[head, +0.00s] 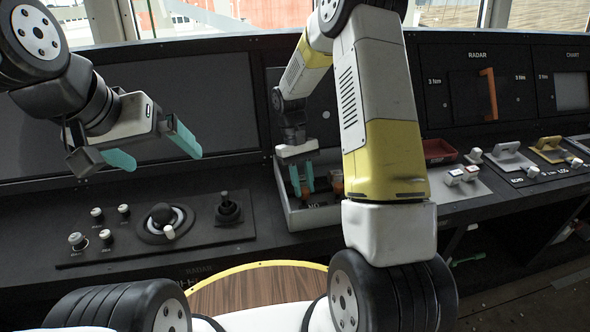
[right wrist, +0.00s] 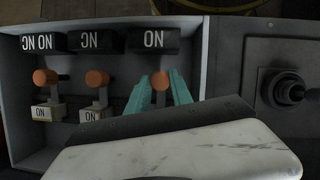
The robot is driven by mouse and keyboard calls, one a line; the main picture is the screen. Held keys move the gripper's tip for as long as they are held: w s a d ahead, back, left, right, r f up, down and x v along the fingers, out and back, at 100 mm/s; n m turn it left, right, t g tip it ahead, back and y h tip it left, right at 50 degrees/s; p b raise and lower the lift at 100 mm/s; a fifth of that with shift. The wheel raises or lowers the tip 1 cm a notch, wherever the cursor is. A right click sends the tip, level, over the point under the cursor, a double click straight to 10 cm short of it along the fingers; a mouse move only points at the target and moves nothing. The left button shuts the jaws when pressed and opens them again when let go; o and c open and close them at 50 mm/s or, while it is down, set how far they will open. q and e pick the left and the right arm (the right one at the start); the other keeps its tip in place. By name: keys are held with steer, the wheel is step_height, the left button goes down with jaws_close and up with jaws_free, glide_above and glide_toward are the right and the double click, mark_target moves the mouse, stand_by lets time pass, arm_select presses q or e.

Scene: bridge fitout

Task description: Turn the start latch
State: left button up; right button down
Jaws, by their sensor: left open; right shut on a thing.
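The latches sit in a grey open-topped box (right wrist: 20,100) in the console, seen from above in the right wrist view. They are a row of several orange-knobbed levers, with dark blocks marked ON along one side. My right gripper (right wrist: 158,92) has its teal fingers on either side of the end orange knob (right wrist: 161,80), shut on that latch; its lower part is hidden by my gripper. In the head view my right gripper (head: 302,180) reaches down into the box (head: 298,216). My left gripper (head: 153,150) is open and empty above the left console.
A panel with a joystick (head: 229,208), a trackball unit (head: 164,222) and several small knobs lies left of the box. A red tray (head: 439,151) and white levers (head: 462,175) are to the right. Dark screens stand behind.

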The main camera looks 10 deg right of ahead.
steer(key=c, duration=1.1)
jaws_free()
steer(key=shift+c, duration=0.2)
steer(key=v, duration=0.7)
steer(key=shift+r, duration=0.35)
steer(key=shift+w+r, duration=0.1)
steer(key=shift+w, duration=0.05)
steer(key=s+r+m+t+y, duration=0.15)
steer(key=s+r+t, duration=0.5)
steer(key=r, duration=0.75)
steer(key=s+r+t+y, duration=0.1)
steer(key=s+r+t, duration=0.1)
steer(key=s, duration=0.5)
steer(key=s+r+m+t+y, duration=0.1)
steer(key=s+r+t, duration=0.1)
steer(key=s, duration=0.5)
steer(key=shift+v, duration=0.95)
